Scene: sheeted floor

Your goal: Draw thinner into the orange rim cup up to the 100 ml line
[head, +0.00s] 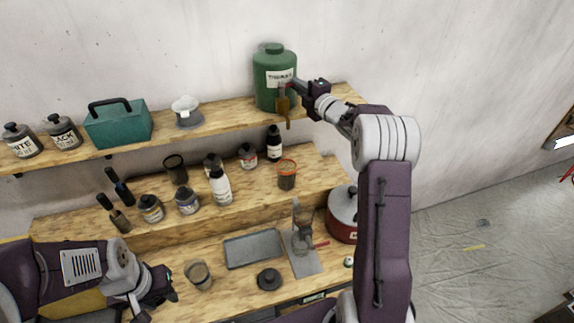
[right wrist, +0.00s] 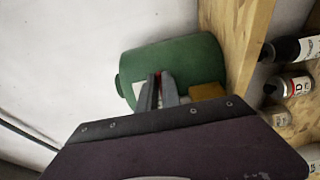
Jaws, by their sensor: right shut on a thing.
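The green thinner container (head: 275,66) stands on the top shelf, with a brass-coloured tap (head: 283,107) at its front, over the shelf edge. My right gripper (head: 290,88) is shut at the tap's top, where a bit of red shows, probably its handle. In the right wrist view its fingers (right wrist: 162,88) lie against the container, beside the tap. The orange rim cup (head: 287,179) stands upright on the middle shelf, roughly below the tap. Its liquid level and 100 ml line are too small to read. My left gripper (head: 155,292) is low at the left; its jaws are unclear.
Bottles and jars (head: 220,187) stand left of the cup. A teal toolbox (head: 118,124) and a white scale-like item (head: 186,112) share the top shelf.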

